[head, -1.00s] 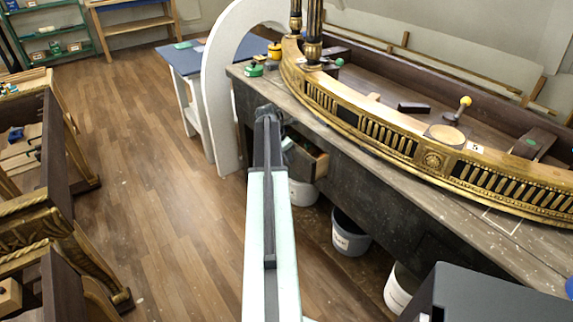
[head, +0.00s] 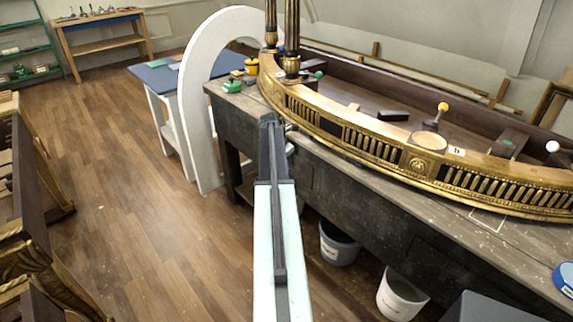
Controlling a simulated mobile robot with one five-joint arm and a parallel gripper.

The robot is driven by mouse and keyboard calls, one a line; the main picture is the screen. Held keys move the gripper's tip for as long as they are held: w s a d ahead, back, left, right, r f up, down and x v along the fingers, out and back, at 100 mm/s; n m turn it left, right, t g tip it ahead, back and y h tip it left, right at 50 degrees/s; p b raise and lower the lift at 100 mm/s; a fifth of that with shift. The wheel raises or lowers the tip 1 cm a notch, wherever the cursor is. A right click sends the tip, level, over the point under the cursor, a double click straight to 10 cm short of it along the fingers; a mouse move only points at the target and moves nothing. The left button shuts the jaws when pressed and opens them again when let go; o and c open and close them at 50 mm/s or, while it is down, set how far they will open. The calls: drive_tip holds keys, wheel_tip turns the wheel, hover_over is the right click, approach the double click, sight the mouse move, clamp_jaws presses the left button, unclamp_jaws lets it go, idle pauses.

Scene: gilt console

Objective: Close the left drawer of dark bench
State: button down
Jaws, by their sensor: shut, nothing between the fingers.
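The dark bench (head: 375,215) runs from the middle to the lower right in the head view, with a worn grey-brown top. My arm reaches up the middle of the picture, and my gripper (head: 272,122) is shut and empty at the bench's front edge, toward its left end. The arm covers part of the bench front. No pulled-out drawer box shows beside the arm; a greyish patch of the front (head: 305,172) just right of it may be the left drawer's face. Whether it sits fully flush cannot be told.
A curved gilt frieze (head: 400,150) lies on the bench top. A white arch (head: 195,120) and a blue-topped table (head: 160,75) stand left of the bench. Buckets (head: 338,245) (head: 398,296) stand beneath it. Open wooden floor (head: 150,200) lies left of my arm.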

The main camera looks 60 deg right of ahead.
drive_tip(key=shift+s+d+r, duration=0.1)
drive_tip(key=shift+d, duration=0.4)
drive_tip(key=shift+a, duration=0.15)
drive_tip(key=shift+a, duration=0.3)
drive_tip(key=w+a+r+p, duration=0.2)
drive_tip(key=a+r+p, duration=0.5)
drive_tip(key=r+p, duration=0.2)
drive_tip(key=shift+w+a, duration=0.2)
drive_tip(key=shift+w, duration=0.2)
